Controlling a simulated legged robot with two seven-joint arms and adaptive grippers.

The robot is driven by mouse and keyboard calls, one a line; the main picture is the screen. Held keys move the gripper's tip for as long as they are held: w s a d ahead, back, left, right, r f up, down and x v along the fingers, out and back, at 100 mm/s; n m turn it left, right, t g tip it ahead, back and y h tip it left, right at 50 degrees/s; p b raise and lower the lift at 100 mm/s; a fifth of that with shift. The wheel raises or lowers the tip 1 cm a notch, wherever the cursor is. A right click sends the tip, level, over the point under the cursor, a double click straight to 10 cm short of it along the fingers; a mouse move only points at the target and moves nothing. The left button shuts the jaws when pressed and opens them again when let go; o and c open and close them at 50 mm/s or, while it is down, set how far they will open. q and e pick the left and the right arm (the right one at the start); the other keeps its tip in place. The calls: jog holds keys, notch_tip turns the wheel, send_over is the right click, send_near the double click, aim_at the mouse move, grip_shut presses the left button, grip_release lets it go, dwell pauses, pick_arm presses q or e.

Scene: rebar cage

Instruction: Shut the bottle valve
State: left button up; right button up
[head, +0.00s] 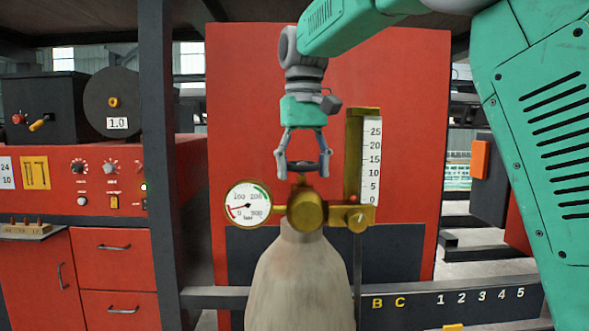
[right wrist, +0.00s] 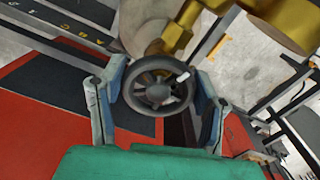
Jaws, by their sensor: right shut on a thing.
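The gas bottle (head: 300,285) stands upright in the middle of the head view, with a brass valve body (head: 306,212) on top. A dark spoked handwheel (head: 304,168) sits above the valve; it also shows in the right wrist view (right wrist: 158,86). My right gripper (head: 302,168) comes down from above, its fingers shut on either side of the handwheel's rim. In the right wrist view the wheel lies between the two fingers (right wrist: 160,95). A white mark shows on its rim. My left gripper is not in view.
A round pressure gauge (head: 248,205) sticks out left of the valve, and a brass flow meter with a scale (head: 371,160) rises close on the right. A red panel (head: 235,110) stands behind. A dark post (head: 165,150) and red cabinet (head: 75,190) are at left.

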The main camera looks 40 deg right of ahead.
aim_at(300, 163)
jog(key=shift+w+d+r, duration=0.1)
jog(key=shift+d+r, duration=0.1)
jog(key=shift+r, duration=0.1)
jog(key=shift+w+r, duration=0.1)
jog(key=shift+w, duration=0.1)
dwell(0.4)
jog(key=o, duration=1.2)
jog(key=shift+w, duration=0.1)
jog(key=shift+c, duration=0.2)
jog(key=shift+w+f, duration=0.15)
jog(key=shift+f, duration=0.1)
jog(key=r, duration=1)
jog(key=shift+w, duration=0.2)
jog(key=shift+d+r, duration=0.15)
jog(key=shift+r, duration=0.75)
